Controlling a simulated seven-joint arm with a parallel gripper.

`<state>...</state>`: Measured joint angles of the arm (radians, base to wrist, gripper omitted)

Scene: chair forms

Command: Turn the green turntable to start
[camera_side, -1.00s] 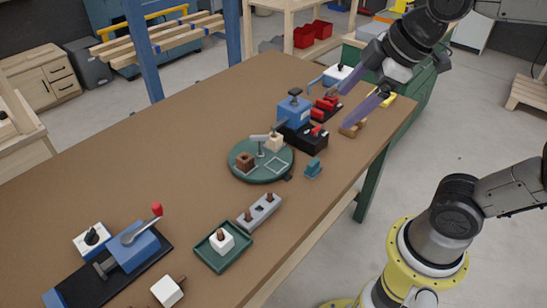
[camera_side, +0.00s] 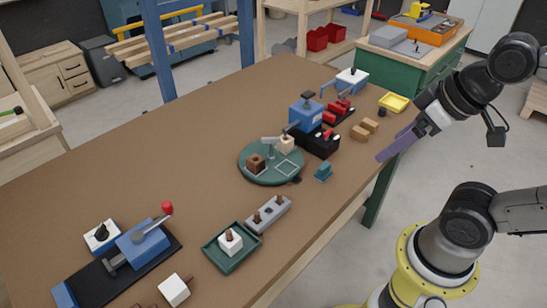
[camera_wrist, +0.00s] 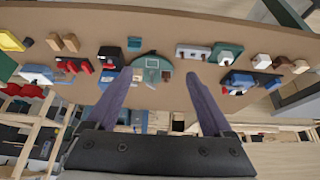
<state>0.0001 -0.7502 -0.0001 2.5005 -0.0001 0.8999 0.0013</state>
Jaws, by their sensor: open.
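The green turntable (camera_side: 259,177) is a round disc lying on the brown table. It carries a brown block with a hole (camera_side: 256,163), a cream block (camera_side: 287,144), a grey clamp-like post (camera_side: 269,143) and a pale square outline (camera_side: 287,169). A dark tab shows at its near right rim. My gripper (camera_side: 380,158) hangs by the table's right edge, well apart from the turntable; its purple fingers overlap in the side view. In the wrist view my gripper (camera_wrist: 158,75) is open and empty, with the turntable (camera_wrist: 152,66) seen far off between the fingertips.
A teal block (camera_side: 323,172) and a grey peg strip (camera_side: 268,214) lie close by. Wooden blocks (camera_side: 365,129) and a yellow tray (camera_side: 394,102) sit near my gripper. The table's left middle is clear.

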